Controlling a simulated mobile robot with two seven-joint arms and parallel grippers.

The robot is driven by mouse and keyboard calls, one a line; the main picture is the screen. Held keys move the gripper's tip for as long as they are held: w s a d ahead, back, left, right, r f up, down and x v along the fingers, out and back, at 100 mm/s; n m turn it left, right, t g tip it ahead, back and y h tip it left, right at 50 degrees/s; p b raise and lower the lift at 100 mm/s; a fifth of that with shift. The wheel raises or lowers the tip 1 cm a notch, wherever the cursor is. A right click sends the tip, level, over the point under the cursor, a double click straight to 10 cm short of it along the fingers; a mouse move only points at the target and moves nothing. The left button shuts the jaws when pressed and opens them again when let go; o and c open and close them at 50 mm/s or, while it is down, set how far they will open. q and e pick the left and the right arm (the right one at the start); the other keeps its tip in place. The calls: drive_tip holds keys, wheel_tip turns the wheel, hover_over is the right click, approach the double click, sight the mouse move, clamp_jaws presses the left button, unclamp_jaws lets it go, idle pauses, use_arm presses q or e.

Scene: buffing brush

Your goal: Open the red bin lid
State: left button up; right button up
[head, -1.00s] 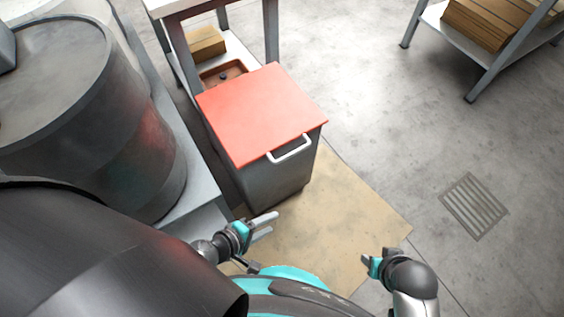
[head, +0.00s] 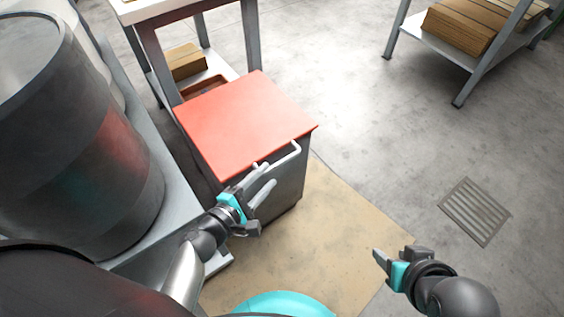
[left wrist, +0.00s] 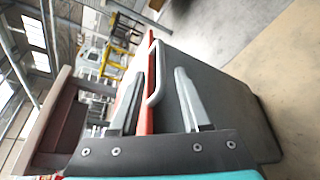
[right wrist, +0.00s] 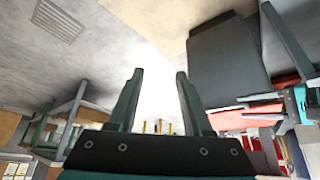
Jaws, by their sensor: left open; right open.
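The red bin lid (head: 247,121) lies flat and closed on the grey bin (head: 283,190). A white handle (head: 289,152) sticks out from the lid's front edge. My left gripper (head: 266,178) is open and empty, close in front of the handle's left part. In the left wrist view the handle (left wrist: 156,72) shows beyond and between the two open fingers (left wrist: 158,98), and the lid's red edge (left wrist: 127,105) is seen side-on. Contact with the handle cannot be told. My right gripper (head: 383,259) is open and empty, low at the right, away from the bin.
A large dark drum (head: 75,140) stands on a grey platform left of the bin. A table (head: 140,12) with a lower shelf stands behind it. A tan mat (head: 335,215) lies under the bin.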

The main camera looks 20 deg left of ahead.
sight(277, 166)
use_arm(q)
drive_tip(key=b+x, duration=0.1)
drive_tip(key=x, duration=0.4)
drive_tip(key=shift+w+d+f, duration=0.1)
drive_tip(key=shift+w, duration=0.2)
drive_tip(key=shift+x, duration=1.05)
use_arm(e)
drive_tip(key=shift+w+a+f+t+y, duration=0.15)
drive_tip(key=shift+w+a+t+y, duration=0.25)
drive_tip(key=shift+w+a+t, duration=0.4)
drive_tip(key=shift+w+a+f+t+y, duration=0.15)
drive_tip(key=shift+w+a+t+y, duration=0.25)
drive_tip(key=shift+w+a+t, duration=0.45)
drive_tip(key=shift+s+a+g, duration=0.1)
drive_tip(key=shift+a+g, duration=0.05)
drive_tip(key=shift+g, duration=0.1)
use_arm(q)
drive_tip(key=shift+c, duration=0.4)
clamp_jaws()
